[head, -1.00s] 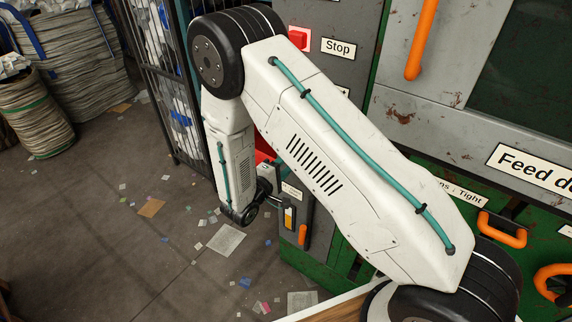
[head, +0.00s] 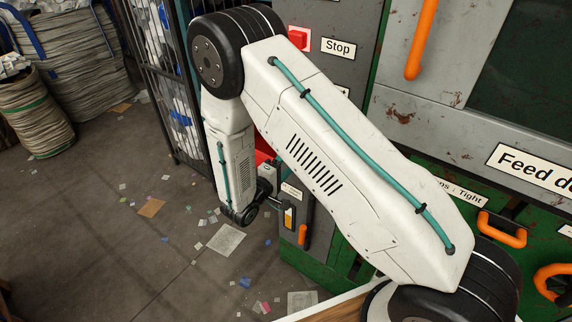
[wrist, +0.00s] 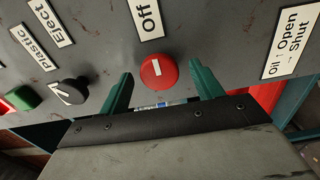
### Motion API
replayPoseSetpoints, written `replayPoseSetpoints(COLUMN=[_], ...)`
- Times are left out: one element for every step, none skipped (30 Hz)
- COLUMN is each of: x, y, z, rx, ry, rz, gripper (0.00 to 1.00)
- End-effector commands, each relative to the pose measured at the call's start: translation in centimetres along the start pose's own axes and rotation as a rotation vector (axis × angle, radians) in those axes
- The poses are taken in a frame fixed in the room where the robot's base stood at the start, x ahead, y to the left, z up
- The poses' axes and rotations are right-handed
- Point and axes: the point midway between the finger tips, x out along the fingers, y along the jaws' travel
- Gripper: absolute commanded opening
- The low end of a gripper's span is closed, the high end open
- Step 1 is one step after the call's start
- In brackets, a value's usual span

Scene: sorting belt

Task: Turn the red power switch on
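The red power switch (wrist: 158,73) is a round red knob on a grey panel in the wrist view. Its short white mark points up toward the "Off" label (wrist: 148,18). My gripper (wrist: 162,76) is open, with one teal finger on each side of the knob. A gap shows between each finger and the knob, and nothing is held. In the head view my arm hides the switch, and the gripper's fingers cannot be made out.
In the wrist view, a black selector knob (wrist: 69,92) and a green button (wrist: 22,97) sit left of the switch. An "Oil Open Shut" label (wrist: 288,43) is at right. In the head view, a red stop button (head: 298,39) and an orange handle (head: 303,235) show near my arm.

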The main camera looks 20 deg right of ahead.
Motion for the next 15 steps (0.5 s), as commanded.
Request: replayPoseSetpoints(x=[0.0, 0.0, 0.0, -0.1, -0.2, -0.5, -0.8, -1.1, -1.7, -2.2, -2.8, -3.5, -4.0, -4.6, -5.2], y=[0.0, 0.0, 0.0, 0.0, 0.0, 0.0, 0.0, 0.0, 0.0, 0.0, 0.0, 0.0, 0.0, 0.0, 0.0], z=[0.0, 0.0, 0.0, 0.0, -0.1, -0.1, -0.1, -0.1, -0.1, -0.1, -0.1, -0.1, -0.1, -0.1, -0.1], rx=[0.000, 0.000, 0.000, 0.000, 0.000, 0.000, 0.000, 0.000, 0.000, 0.000, 0.000, 0.000, 0.000, 0.000, 0.000], ry=[0.000, 0.000, 0.000, 0.001, 0.001, 0.002, 0.003, 0.004, 0.004, 0.005, 0.005, 0.005, 0.006, 0.005, 0.005], rz=[0.000, 0.000, 0.000, 0.000, 0.000, 0.000, 0.000, 0.000, 0.000, 0.000, 0.000, 0.000, 0.000, 0.000, 0.000], gripper=[0.65, 0.65, 0.65, 0.65, 0.65, 0.65, 0.65, 0.65, 0.65, 0.65, 0.65, 0.65, 0.65, 0.65, 0.65])
